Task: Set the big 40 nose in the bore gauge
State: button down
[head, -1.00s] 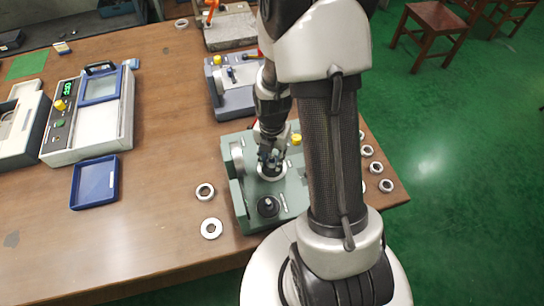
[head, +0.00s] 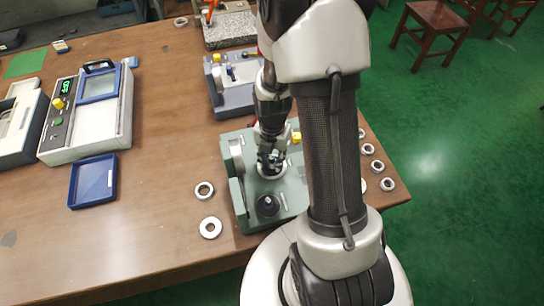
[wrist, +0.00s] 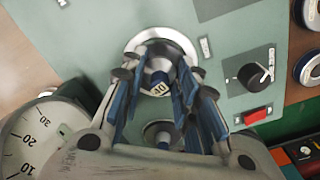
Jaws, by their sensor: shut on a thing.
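The big 40 nose (wrist: 159,84) shows a "40" label between my fingers in the wrist view. My gripper (wrist: 160,75) is shut on it; its blue-padded fingers stand on either side. The nose is over a bright silver ring seat (wrist: 133,45) on the grey-green bore gauge (wrist: 228,50). I cannot tell whether it is fully down in the seat. In the head view, my gripper (head: 270,157) is over the same seat on the bore gauge (head: 291,198), hiding most of the nose. A second, dark nose (head: 268,204) stands nearer the gauge's front, and also shows in the wrist view (wrist: 160,133).
A dial (wrist: 35,135), a black knob (wrist: 253,75) and a red switch (wrist: 257,116) are on the gauge. Loose rings (head: 204,190) lie to its left and several more (head: 377,166) to its right. Another grey device (head: 232,98) stands behind. A blue tray (head: 93,181) is further left.

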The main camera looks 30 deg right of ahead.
jog(key=shift+f+b, duration=0.35)
jog(key=shift+f, duration=0.25)
jog(key=c, duration=1.2)
grip_release()
jog(key=shift+r, duration=0.1)
jog(key=shift+o, duration=0.2)
notch_tip(320, 180, up, 12)
jog(key=shift+s, duration=0.1)
